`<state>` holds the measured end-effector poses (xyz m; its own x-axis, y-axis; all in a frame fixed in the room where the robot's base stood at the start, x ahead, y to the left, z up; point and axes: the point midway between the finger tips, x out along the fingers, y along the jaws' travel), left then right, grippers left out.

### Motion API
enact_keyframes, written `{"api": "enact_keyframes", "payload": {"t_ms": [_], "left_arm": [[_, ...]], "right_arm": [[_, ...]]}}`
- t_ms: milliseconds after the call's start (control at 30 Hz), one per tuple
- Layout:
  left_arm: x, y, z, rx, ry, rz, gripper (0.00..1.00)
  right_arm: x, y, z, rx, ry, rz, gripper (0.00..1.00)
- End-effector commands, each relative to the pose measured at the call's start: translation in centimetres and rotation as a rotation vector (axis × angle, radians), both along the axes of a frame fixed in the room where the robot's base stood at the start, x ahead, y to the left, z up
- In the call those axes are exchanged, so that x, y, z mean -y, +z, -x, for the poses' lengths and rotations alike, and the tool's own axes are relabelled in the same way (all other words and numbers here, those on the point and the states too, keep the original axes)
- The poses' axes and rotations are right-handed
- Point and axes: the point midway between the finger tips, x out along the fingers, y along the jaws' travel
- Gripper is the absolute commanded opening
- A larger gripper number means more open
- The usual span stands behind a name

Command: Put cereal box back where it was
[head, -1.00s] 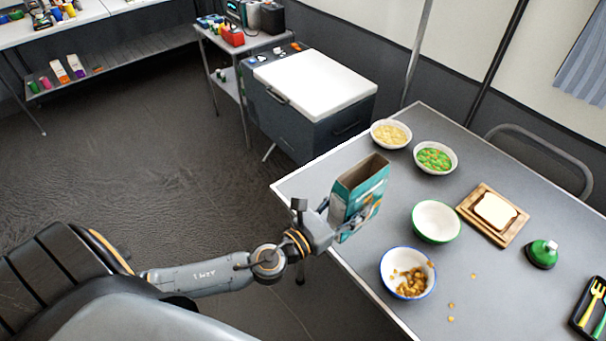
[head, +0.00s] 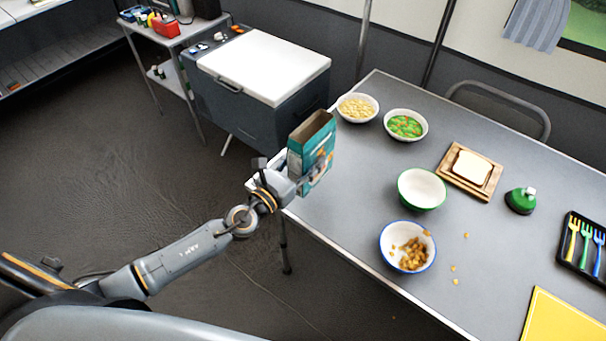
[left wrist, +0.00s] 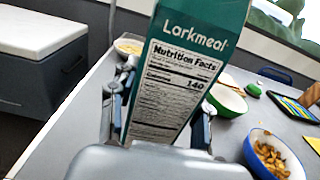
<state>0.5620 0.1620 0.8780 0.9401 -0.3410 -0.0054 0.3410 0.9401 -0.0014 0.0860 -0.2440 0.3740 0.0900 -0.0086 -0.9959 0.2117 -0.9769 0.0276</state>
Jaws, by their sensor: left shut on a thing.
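The cereal box (head: 314,150) is teal with an open top. My left gripper (head: 299,180) is shut on it and holds it upright at the table's left corner. I cannot tell whether the box touches the table. In the left wrist view the box (left wrist: 178,75) shows its nutrition panel between the two fingers (left wrist: 157,125). The grey table (head: 330,205) carries a blue-rimmed bowl (head: 392,258) with cereal pieces in it, to the right of the box. My right gripper is not in view.
Near the box stand a bowl of pale food (head: 357,107), a bowl of green food (head: 405,125) and an empty green bowl (head: 422,188). A white-topped cooler (head: 265,65) stands behind.

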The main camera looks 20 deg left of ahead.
Motion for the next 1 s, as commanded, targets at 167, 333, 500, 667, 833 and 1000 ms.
{"api": "enact_keyframes", "payload": {"t_ms": [167,333,500,667,833,1000], "left_arm": [[-0.8,-1.9,-1.3,0.003,-0.001,0.0,0.24],[-1.4,-3.2,-2.0,0.003,0.0,-0.001,0.24],[-1.5,-5.6,-2.1,0.002,-0.001,-0.002,0.24],[-1.5,-6.0,-2.1,0.002,0.0,0.0,0.24],[-1.5,-5.9,-2.1,0.002,0.0,0.001,0.24],[-1.5,-6.3,-2.1,0.002,0.0,0.001,0.5]], "right_arm": [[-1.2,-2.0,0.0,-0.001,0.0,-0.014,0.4],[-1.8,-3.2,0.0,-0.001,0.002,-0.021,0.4],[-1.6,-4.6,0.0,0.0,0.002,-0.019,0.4],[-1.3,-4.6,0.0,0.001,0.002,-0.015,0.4],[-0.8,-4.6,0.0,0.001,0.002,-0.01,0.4],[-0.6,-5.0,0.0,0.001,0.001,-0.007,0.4]]}}
